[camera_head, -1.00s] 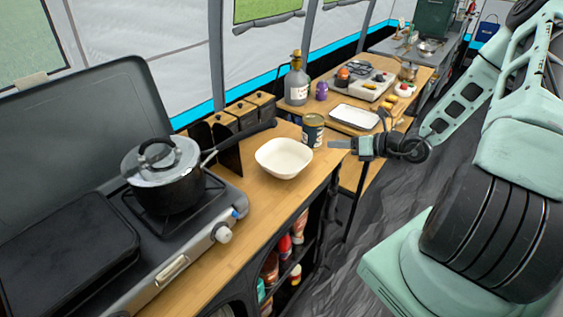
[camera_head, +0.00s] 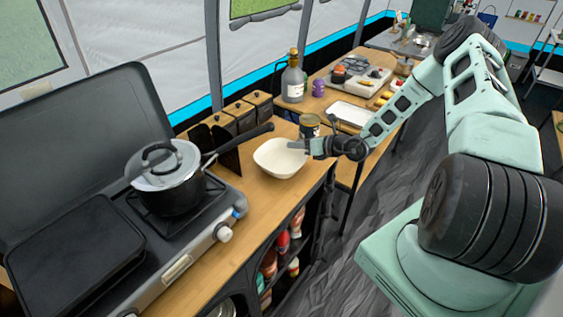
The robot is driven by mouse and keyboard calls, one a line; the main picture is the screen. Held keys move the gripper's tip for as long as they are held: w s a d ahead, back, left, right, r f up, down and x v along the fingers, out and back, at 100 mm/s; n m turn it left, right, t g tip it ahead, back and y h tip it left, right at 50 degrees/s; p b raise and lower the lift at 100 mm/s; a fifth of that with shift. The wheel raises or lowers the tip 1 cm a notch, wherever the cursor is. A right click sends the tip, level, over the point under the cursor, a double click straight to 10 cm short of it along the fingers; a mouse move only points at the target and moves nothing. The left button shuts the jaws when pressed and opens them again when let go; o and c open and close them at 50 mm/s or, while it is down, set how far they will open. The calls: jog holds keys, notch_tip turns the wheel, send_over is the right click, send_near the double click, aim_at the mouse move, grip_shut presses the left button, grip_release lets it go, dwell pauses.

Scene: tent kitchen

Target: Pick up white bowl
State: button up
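The white bowl (camera_head: 277,160) stands upright on the wooden counter, right of the stove and near the counter's front edge. It looks empty. My gripper (camera_head: 302,144) reaches in from the right, and its tips are at the bowl's right rim. My gripper overlaps the rim in the picture. I cannot tell whether it touches the bowl, or whether the fingers are open or shut, because they are small and seen from the side.
A can (camera_head: 310,124) stands close behind my gripper. Black-and-wood canisters (camera_head: 240,114) stand behind. A bottle (camera_head: 293,80) and a white tray (camera_head: 350,113) are farther back. Bare counter lies left of the bowl.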

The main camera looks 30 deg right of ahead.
jog(key=shift+w+f, duration=0.1)
grip_shut()
